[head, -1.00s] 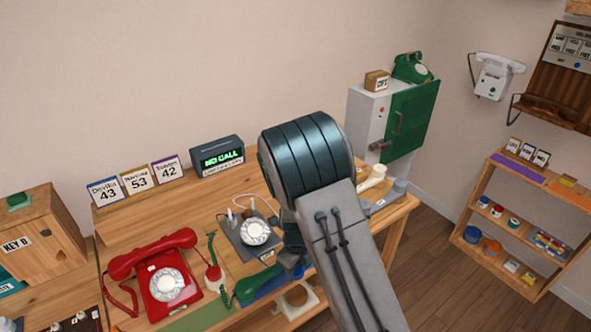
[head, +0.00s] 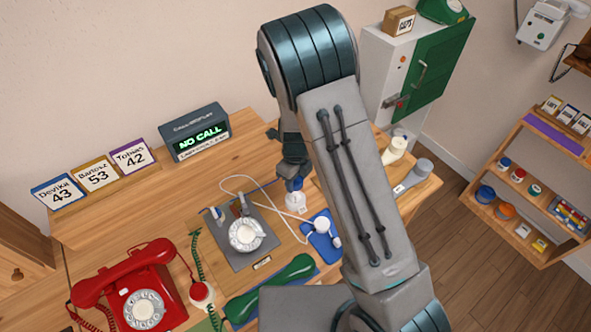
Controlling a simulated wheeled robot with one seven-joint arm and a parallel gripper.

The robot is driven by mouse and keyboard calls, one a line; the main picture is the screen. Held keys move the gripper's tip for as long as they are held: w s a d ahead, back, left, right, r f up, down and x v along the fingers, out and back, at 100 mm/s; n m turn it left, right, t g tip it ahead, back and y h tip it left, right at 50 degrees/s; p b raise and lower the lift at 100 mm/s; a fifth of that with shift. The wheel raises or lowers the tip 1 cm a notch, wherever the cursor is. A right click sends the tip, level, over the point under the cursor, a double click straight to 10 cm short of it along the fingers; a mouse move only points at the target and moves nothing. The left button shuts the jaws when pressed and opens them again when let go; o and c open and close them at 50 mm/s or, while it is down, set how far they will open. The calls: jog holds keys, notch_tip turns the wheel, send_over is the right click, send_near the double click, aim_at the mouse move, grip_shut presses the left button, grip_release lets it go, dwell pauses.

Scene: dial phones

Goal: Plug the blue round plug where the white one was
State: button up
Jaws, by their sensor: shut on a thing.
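My gripper (head: 293,178) points down over the right part of the wooden table and is shut on a small blue plug (head: 294,185). The plug is directly above a small white block (head: 297,202), at or touching its top; I cannot tell whether it is seated. A round white piece (head: 322,226), possibly the white plug, lies on a blue pad (head: 318,241) to the right. A white cord (head: 262,196) loops behind the dial unit toward that side. The dial unit (head: 246,236) is a grey plate with a white dial and small upright parts at its back.
A red phone (head: 140,290) and a green handset (head: 270,289) lie in front. A "NO CALL" display (head: 195,133) and name cards (head: 98,175) stand behind. A cream handset (head: 393,152) and grey cup-like piece (head: 415,176) are at right.

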jog(key=shift+s+f+b, duration=0.15)
jog(key=shift+f+b, duration=0.3)
jog(key=shift+f, duration=0.15)
notch_tip(320, 180, down, 4)
jog(key=b, duration=0.3)
jog(key=shift+f+b, duration=0.1)
jog(key=shift+b, duration=0.2)
jog(key=shift+p, duration=0.4)
dwell(0.9)
jog(key=shift+f+b, duration=0.5)
jog(key=shift+f, duration=0.15)
dwell(0.3)
jog(key=o, duration=1)
jog(key=shift+c, duration=0.2)
notch_tip(320, 180, up, 14)
jog(key=shift+f, duration=0.1)
